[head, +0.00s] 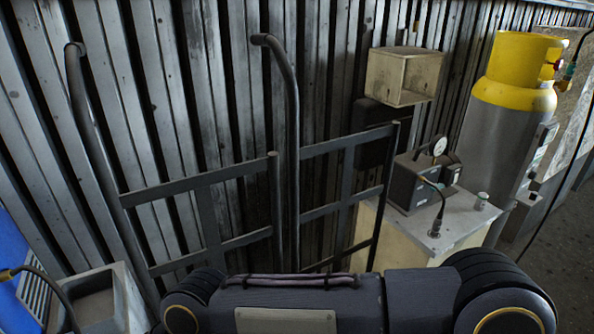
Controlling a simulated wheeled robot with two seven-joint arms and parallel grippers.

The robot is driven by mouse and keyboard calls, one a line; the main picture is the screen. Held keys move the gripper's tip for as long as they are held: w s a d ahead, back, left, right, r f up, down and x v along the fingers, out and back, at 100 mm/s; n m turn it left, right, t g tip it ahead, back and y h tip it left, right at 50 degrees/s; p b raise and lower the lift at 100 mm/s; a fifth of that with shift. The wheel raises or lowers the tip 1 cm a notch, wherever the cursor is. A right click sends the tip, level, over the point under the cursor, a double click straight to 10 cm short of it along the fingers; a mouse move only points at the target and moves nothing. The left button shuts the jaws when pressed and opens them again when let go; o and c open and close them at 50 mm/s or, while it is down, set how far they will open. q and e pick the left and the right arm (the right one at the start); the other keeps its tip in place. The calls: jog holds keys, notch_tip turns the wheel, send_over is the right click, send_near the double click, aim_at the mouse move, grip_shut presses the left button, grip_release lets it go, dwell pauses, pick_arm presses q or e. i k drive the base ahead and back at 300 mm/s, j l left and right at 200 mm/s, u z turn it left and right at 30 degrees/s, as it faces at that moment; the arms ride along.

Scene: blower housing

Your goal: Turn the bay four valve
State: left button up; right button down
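No valve marked as bay four can be made out in the head view. A tall grey gas cylinder (500,125) with a yellow collar (520,70) stands at the upper right. Small fittings (566,68) and a dark hose sit at the collar's right side, too small to tell whether one is a valve. A dark arm link of mine crosses the bottom of the view. Neither of my grippers is in view.
Dark metal rail frames (205,180) stand before a corrugated wall (230,80). A cream cabinet (400,240) carries a dark gauge box (425,180). A wooden box (400,75) is behind. A grey bin (100,300) is lower left. Floor (565,235) shows at right.

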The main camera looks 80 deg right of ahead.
aim_at(558, 64)
jog(key=z, duration=0.5)
jog(key=k+l+z, duration=0.1)
jog(key=z, duration=0.85)
jog(key=l+z, duration=0.2)
jog(key=z, duration=0.3)
jog(key=k+l+z, duration=0.1)
jog(key=l+z, duration=0.6)
jog(key=l, duration=0.15)
jog(key=l+z, duration=0.35)
jog(key=i+l, duration=0.1)
jog(key=l, duration=0.4)
jog(key=i+l+z, duration=0.1)
jog(key=l, duration=0.35)
jog(key=i+l, duration=0.1)
jog(key=l, duration=0.4)
jog(key=z, duration=0.05)
